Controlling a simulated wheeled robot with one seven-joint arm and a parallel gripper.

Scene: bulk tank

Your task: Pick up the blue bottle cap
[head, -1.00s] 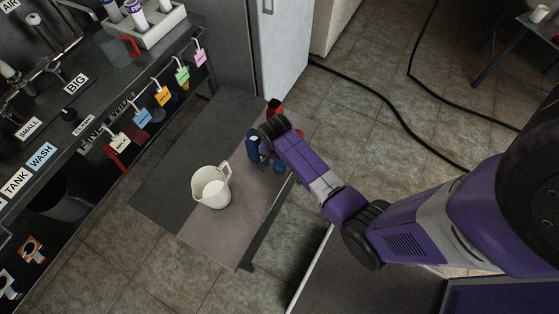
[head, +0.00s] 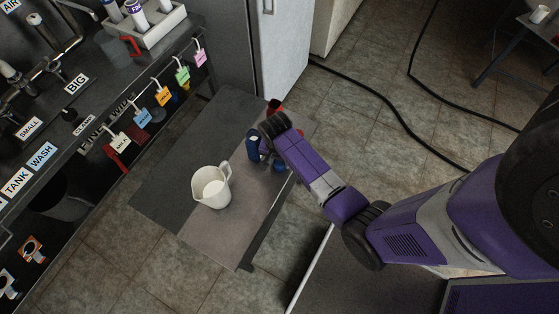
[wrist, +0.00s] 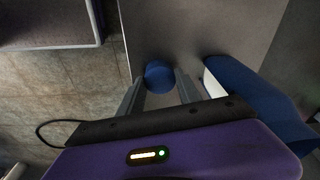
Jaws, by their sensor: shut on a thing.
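The blue bottle cap (wrist: 159,77) sits between the two grey fingertips of my gripper (wrist: 160,84) in the wrist view. The gripper is shut on it. In the head view a bit of the blue cap (head: 279,167) shows beside my arm, over the table's right part; the fingers are mostly hidden there. I cannot tell whether the cap touches the tabletop. A blue bottle (head: 252,146) stands just left of my wrist; in the wrist view the blue bottle (wrist: 256,95) is large, right of the fingers.
A white jug (head: 213,190) stands on the low grey table (head: 165,185), left of the bottle. A red item (head: 273,106) is at the table's back, partly behind my wrist. A counter with hanging coloured tags lies to the left. Dark hoses cross the floor at right.

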